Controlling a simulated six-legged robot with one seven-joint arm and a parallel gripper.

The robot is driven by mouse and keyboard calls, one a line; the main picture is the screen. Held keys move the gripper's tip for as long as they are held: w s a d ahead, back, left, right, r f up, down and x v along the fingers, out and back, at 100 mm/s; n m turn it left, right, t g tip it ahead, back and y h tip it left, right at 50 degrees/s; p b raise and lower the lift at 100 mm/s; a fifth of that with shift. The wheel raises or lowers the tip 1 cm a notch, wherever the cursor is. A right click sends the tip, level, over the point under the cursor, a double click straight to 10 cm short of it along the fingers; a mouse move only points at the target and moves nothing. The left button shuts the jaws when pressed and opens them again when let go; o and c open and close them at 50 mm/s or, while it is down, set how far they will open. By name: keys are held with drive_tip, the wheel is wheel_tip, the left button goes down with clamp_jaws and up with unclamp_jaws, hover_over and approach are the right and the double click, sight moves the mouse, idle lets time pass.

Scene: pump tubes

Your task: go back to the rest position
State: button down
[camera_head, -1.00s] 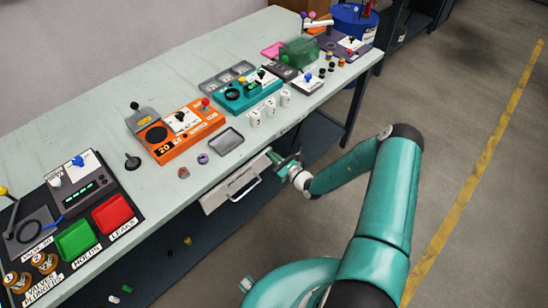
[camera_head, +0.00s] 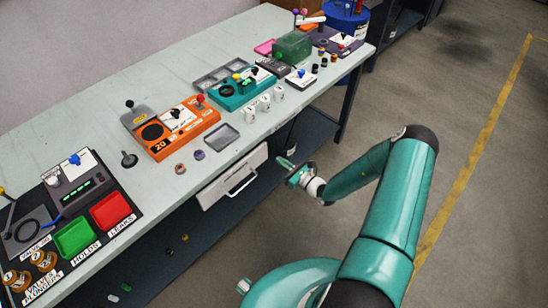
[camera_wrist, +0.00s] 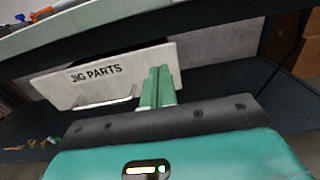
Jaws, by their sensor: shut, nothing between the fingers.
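My gripper (camera_head: 287,168) is in front of the bench, out over the floor side and apart from the drawer. Its green fingers are together with nothing between them; they show in the wrist view (camera_wrist: 157,87). The white drawer labelled JIG PARTS (camera_wrist: 100,77) hangs under the bench top. In the wrist view my fingers cover part of the drawer's right side.
The bench top (camera_head: 60,130) carries an orange station (camera_head: 178,128), a teal station (camera_head: 243,90), a grey tray (camera_head: 222,138) and red and green bins. A lower shelf (camera_head: 190,235) holds small loose parts. Open floor (camera_head: 480,200) lies to the right.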

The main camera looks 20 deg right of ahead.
drive_tip(key=v, duration=0.6)
drive_tip(key=shift+r, duration=0.1)
drive_tip(key=s+a+r+n+g+y, duration=0.1)
drive_tip(key=s+a+r+n+g, duration=0.1)
drive_tip(key=a+r+n+g, duration=0.45)
drive_tip(key=s+a+r+n+g, duration=0.1)
drive_tip(key=s+r+n+g, duration=0.2)
drive_tip(key=r+n, duration=0.45)
drive_tip(key=s+a+r+n+g+y, duration=0.15)
drive_tip(key=a+r+n+g, duration=0.3)
drive_tip(key=r, duration=0.55)
drive_tip(key=s+d+r+n+t+h, duration=0.1)
drive_tip(key=s+r+n+t+h, duration=0.1)
drive_tip(key=s+r+n+h, duration=0.3)
drive_tip(key=s+d+r+n+t+h, duration=0.1)
drive_tip(key=s+r+n+h, duration=0.5)
drive_tip(key=s+r, duration=0.6)
wheel_tip(320, 180, up, 3)
drive_tip(key=shift+s+d+r+t+h, duration=0.15)
drive_tip(key=shift+s+d+t+h, duration=0.2)
drive_tip(key=shift+t, duration=0.25)
drive_tip(key=shift+n, duration=0.25)
